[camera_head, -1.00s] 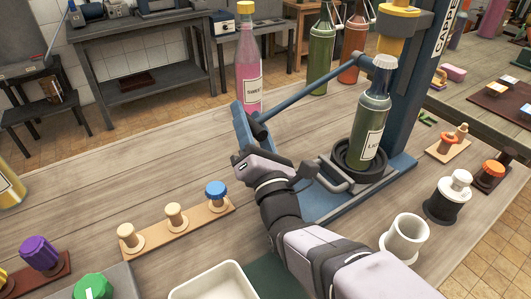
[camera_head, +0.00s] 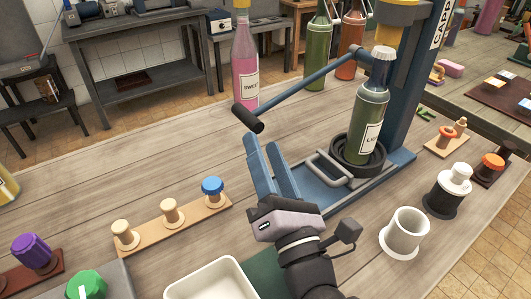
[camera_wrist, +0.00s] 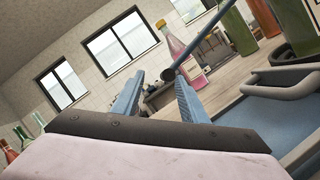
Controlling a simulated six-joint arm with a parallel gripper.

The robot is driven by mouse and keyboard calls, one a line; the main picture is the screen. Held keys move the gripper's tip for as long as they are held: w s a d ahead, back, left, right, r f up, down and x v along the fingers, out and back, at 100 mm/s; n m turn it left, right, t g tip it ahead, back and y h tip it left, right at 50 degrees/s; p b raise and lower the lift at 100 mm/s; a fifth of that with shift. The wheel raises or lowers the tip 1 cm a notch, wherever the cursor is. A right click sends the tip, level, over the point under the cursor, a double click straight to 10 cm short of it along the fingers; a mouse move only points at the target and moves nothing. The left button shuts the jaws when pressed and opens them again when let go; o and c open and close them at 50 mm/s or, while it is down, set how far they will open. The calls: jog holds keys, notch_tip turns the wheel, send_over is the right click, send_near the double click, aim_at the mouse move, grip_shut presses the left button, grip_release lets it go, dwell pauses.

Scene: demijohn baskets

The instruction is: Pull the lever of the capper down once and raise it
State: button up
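The capper (camera_head: 410,100) is a blue upright press on a blue base. Its lever (camera_head: 310,82) slopes down to the left from the column and ends in a black grip (camera_head: 248,118). A dark green bottle (camera_head: 363,125) with a pale cap stands upright on the capper's round black seat, under the head. My gripper (camera_head: 268,140) is open and empty, its two blue fingers pointing up just below and to the right of the grip. In the wrist view the black grip (camera_wrist: 168,74) shows between the fingertips (camera_wrist: 158,82), beyond them and apart from them.
A pink bottle (camera_head: 240,75) stands behind the lever grip. A wooden strip (camera_head: 145,233) with stoppers lies to the left, a white tray (camera_head: 185,291) in front. A white cup (camera_head: 405,232) and a black-and-white jar (camera_head: 447,195) stand to the right. The table's left middle is clear.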

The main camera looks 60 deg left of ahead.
dwell(0.3)
jog(key=shift+r, duration=0.2)
grip_shut()
jog(key=w+d+r+t+h+p, duration=0.1)
jog(key=w+r+p, duration=0.3)
jog(key=r+p, duration=0.75)
jog(key=w+d+r+h+p, duration=0.15)
jog(key=w+r+p, duration=0.35)
jog(key=r+p, duration=0.65)
jog(key=s+f+m+g+h+p, duration=0.1)
jog(key=s+f+m+g, duration=0.2)
jog(key=f+m, duration=0.3)
jog(key=s+f+m+g+h+p, duration=0.1)
jog(key=s+f+m, duration=0.3)
jog(key=m, duration=1.2)
notch_tip(320, 180, down, 3)
jog(key=shift+s+a+f+m+g+h+p, duration=0.2)
jog(key=shift+m+g+h+p, duration=0.3)
jog(key=shift+g, duration=0.4)
